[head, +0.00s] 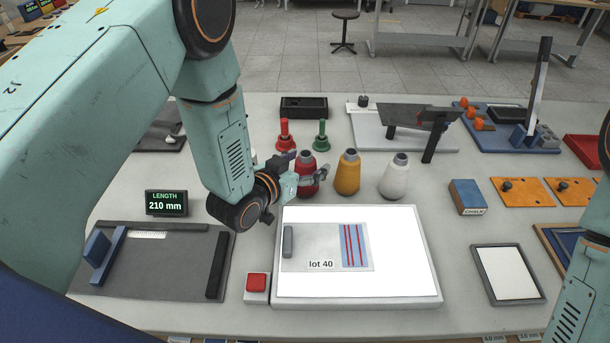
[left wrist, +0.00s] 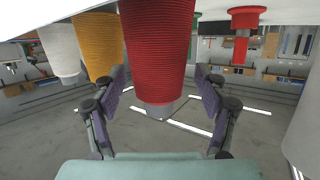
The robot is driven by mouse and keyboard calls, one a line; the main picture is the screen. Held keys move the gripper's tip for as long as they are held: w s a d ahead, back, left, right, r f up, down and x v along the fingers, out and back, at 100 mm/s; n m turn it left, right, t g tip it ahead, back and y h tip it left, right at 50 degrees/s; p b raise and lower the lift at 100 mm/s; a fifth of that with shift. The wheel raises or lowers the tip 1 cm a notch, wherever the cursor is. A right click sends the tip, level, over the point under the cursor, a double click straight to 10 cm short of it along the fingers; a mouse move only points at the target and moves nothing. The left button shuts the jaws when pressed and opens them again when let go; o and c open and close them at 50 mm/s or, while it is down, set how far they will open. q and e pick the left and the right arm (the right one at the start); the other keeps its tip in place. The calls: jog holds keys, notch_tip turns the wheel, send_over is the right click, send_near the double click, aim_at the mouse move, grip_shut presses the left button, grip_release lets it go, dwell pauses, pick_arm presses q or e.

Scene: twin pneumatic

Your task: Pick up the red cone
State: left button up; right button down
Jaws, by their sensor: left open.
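The red cone (head: 306,183), a thread cone with a grey tip, stands upright on the table behind the light panel. My left gripper (head: 308,172) is at the cone, its fingers partly covering it in the head view. In the left wrist view, which looks upside down, the red cone (left wrist: 158,45) is between the two open fingers of the left gripper (left wrist: 163,84), with gaps visible on both sides. A yellow cone (head: 348,172) and a white cone (head: 394,178) stand to its right. My right gripper is out of view.
The lit panel (head: 428,285) with a lot 40 card lies in front. A red button (head: 257,283) sits at its left. A blue chalk box (head: 466,196) is further right.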

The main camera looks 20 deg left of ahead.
pick_arm(q)
jog(key=shift+d+r, duration=0.1)
jog(key=shift+d, duration=0.05)
jog(key=c, duration=1.3)
jog(key=shift+c, duration=0.2)
